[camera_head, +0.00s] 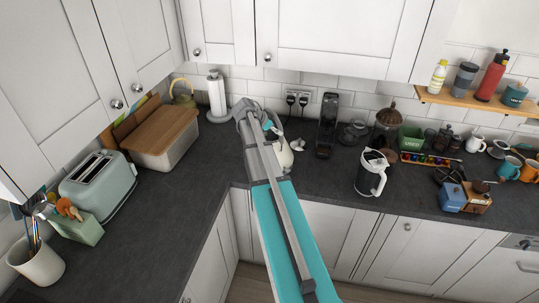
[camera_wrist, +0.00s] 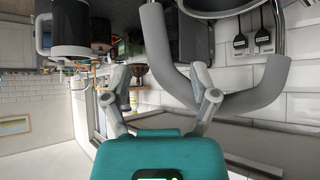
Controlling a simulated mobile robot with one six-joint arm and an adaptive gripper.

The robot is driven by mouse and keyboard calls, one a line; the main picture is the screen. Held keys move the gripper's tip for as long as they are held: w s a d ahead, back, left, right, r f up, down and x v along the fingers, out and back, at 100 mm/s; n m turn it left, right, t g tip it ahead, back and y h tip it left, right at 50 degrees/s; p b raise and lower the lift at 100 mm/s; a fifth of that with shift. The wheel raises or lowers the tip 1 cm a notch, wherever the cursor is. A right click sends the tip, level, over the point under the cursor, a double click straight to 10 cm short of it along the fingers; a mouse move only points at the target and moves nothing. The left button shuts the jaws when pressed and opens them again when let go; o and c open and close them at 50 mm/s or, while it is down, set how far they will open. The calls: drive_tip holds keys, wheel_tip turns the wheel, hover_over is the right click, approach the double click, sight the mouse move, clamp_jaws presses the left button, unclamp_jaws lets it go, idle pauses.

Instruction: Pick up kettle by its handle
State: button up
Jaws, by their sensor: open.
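A pale kettle (camera_head: 285,157) stands on the worktop near the back wall, partly hidden behind my arm in the head view. In the wrist view its thick grey U-shaped handle (camera_wrist: 155,38) fills the upper middle, close to the camera. My gripper (camera_wrist: 160,80) is open, with one finger on each side of the picture's middle. One side of the handle shows between the fingers, and the right finger overlaps the handle's bend. I cannot tell whether they touch. In the head view my gripper (camera_head: 266,122) is mostly hidden by the arm.
A black device (camera_head: 326,125) stands right of the kettle, and a white-and-black jug (camera_head: 371,174) is further right. A paper towel roll (camera_head: 216,94), a bread bin (camera_head: 163,140) and a toaster (camera_head: 98,184) are left. Sockets with plugs (camera_head: 297,98) are behind.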

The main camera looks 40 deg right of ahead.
drive_tip(key=shift+b+x, duration=1.5)
drive_tip(key=shift+x, duration=0.75)
drive_tip(key=shift+a, duration=0.1)
clamp_jaws()
